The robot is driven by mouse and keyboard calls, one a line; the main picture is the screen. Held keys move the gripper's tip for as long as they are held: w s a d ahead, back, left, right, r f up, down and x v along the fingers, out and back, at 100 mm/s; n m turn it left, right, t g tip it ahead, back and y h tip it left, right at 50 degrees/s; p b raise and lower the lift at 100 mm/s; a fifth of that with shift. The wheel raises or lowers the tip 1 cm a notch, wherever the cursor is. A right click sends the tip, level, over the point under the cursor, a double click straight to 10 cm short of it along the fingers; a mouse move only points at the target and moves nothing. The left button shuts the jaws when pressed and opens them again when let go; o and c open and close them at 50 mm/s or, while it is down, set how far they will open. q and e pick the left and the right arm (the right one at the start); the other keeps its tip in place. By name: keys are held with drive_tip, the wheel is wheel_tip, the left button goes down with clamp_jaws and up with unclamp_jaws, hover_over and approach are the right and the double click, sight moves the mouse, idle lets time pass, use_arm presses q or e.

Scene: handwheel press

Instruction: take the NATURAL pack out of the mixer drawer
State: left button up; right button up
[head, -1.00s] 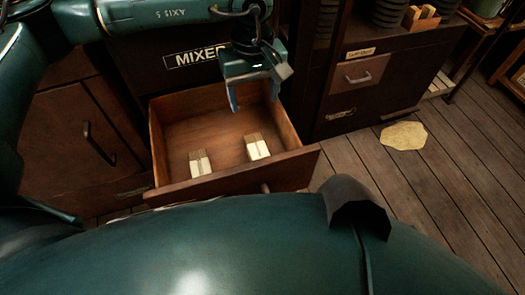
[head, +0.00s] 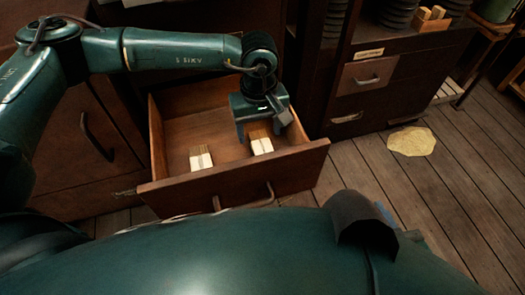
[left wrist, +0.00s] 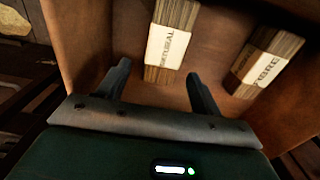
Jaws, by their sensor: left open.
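The mixer drawer (head: 310,163) is pulled open. The NATURAL pack (left wrist: 168,48), with a cream label and brown striped edges, lies inside it. It is the right-hand pack in the head view (head: 261,146). A second pack, its label partly readable as "...BRE" (left wrist: 262,66), lies apart from it; it is the left-hand pack in the head view (head: 201,160). My left gripper (head: 262,127) is open above the NATURAL pack. In the left wrist view its fingers (left wrist: 159,82) point toward the pack's near end, one to each side, with nothing held. My right gripper is not in view.
The drawer's wooden walls surround the packs, with bare floor between them. A cabinet with a small drawer (head: 366,77) stands to the right. A pale yellowish patch (head: 411,141) lies on the plank floor. A closed cabinet door (head: 75,140) is on the left.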

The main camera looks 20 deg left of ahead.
sight(259, 138)
use_arm(q)
wheel_tip(259, 138, down, 4)
drive_tip(key=shift+r+b, duration=0.1)
drive_tip(key=shift+b, duration=0.2)
drive_tip(key=shift+c, duration=0.4)
drive_tip(key=c, duration=1)
drive_tip(key=shift+r, duration=0.15)
